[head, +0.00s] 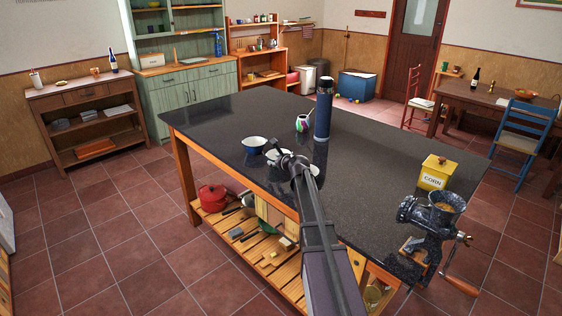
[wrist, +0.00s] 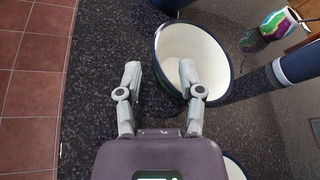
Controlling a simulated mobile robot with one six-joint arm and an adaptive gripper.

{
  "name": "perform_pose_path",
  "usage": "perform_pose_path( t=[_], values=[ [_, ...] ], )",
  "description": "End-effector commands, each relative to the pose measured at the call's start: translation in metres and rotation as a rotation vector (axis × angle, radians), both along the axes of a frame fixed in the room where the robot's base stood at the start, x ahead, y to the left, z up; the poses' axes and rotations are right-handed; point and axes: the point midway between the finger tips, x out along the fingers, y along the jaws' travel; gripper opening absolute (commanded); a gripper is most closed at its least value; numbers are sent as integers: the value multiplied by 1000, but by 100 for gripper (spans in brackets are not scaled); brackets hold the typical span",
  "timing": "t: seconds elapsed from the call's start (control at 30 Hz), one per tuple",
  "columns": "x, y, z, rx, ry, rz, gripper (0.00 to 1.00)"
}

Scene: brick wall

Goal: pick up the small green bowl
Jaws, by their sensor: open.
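I cannot make out a clearly green bowl on the counter. In the wrist view, a white bowl with a dark blue rim and outside (wrist: 205,45) lies ahead of my gripper (wrist: 160,75). My gripper is open and empty. Its left finger appears outside the bowl and its right finger overlaps the bowl's inside, with the near-left rim between them. Their height above it is unclear. In the head view my gripper (head: 284,155) partly hides this middle bowl (head: 273,159). A similar bowl (head: 254,142) stands to its left, and another (head: 314,170) is partly hidden to its right.
The dark speckled counter (head: 380,165) carries a tall dark blue cylinder (head: 323,110) and a multicoloured pot (head: 303,123) behind the bowls. A yellow corn box (head: 434,173) and a metal grinder (head: 428,225) stand at the right. The counter's left part is clear.

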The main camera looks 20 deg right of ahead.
Motion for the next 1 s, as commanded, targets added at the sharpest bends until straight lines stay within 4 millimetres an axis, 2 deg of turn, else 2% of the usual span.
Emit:
perform_pose_path(
  t=[0.3,0.5,1.0],
  values=[
    [29,4,-17,0,-1,2,49],
    [45,6,-21,0,0,1,49],
    [46,7,-21,0,0,1,49]
  ],
)
